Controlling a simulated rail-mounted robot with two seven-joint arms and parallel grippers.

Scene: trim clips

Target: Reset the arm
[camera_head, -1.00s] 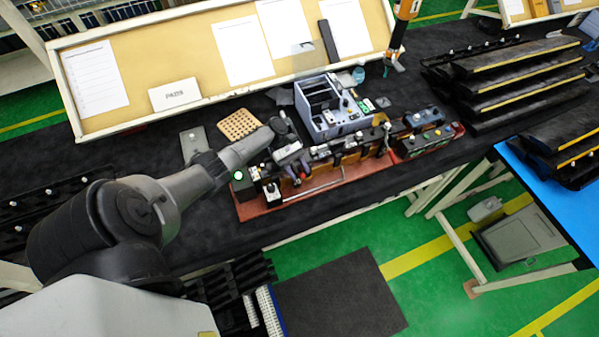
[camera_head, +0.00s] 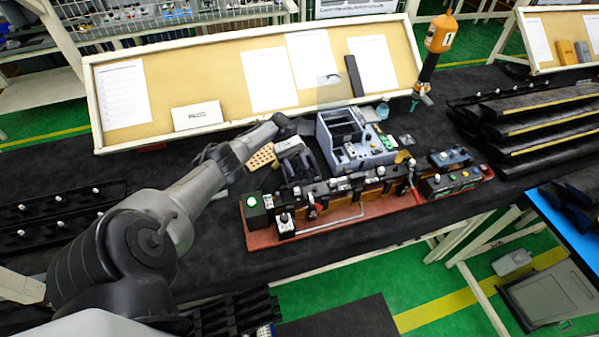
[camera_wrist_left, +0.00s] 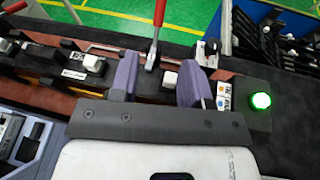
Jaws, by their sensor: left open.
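My left gripper (camera_head: 299,168) is open, with nothing seen between its fingers. In the head view it is over the bench, just behind the left part of the long clip fixture. In the left wrist view its two purple fingers (camera_wrist_left: 157,82) stand apart in front of the fixture (camera_wrist_left: 128,60). The fixture (camera_head: 340,219) has a reddish base, several clamps, a red-handled lever (camera_head: 413,178) and a green-lit button (camera_head: 252,200) at its left end. The lever also shows upright in the left wrist view (camera_wrist_left: 157,22). My right gripper is not in view.
A blue-grey box (camera_head: 330,150) with a control panel stands behind the fixture, close right of the gripper. A tan perforated block (camera_head: 261,158) lies left of it. An orange-topped tool (camera_head: 439,35) hangs at upper right. Black trim strips (camera_head: 540,120) are stacked at right.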

